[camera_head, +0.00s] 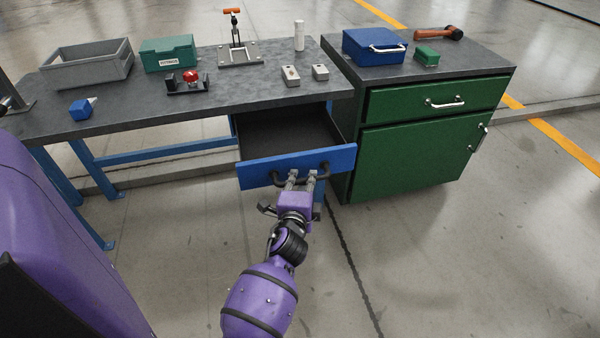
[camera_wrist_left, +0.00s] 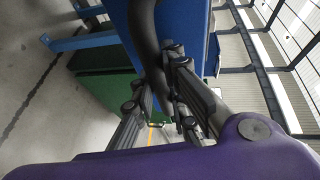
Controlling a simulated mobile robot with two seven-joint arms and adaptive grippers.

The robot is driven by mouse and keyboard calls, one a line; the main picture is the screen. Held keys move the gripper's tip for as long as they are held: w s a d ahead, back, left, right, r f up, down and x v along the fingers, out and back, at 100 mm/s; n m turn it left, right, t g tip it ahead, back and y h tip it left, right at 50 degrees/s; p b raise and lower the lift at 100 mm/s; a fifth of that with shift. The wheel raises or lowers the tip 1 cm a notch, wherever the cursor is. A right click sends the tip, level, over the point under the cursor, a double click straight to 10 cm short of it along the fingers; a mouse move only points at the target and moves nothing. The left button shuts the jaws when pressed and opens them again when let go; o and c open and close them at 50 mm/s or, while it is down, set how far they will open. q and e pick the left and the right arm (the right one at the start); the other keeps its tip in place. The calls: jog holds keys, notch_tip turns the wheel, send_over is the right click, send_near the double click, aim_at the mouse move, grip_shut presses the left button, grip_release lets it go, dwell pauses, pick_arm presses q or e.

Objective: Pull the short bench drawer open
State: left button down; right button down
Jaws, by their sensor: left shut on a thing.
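The short bench drawer (camera_head: 262,172) has a blue front and a dark inside, and it stands well out from under the grey bench top. Its inside looks empty where I can see it. A dark bar handle (camera_head: 277,181) runs across the drawer front. My left gripper (camera_head: 302,178) is shut on the handle. In the left wrist view the fingers (camera_wrist_left: 165,95) close around the dark handle (camera_wrist_left: 146,40), with the blue drawer front (camera_wrist_left: 183,30) behind it. My right gripper does not show in either view.
The grey bench top (camera_head: 140,107) carries a grey crate (camera_head: 88,67), a green box (camera_head: 168,54), a red-button device (camera_head: 190,80) and a clamp fixture (camera_head: 238,50). A green cabinet (camera_head: 410,150) stands close to the drawer's right. The floor in front is clear.

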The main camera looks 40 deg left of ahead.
pick_arm(q)
jog(key=shift+s, duration=0.15)
jog(key=c, duration=1.7)
grip_release()
jog(key=shift+d, duration=0.1)
jog(key=shift+c, duration=0.2)
jog(key=v, duration=1.2)
jog(key=shift+s+f, duration=0.1)
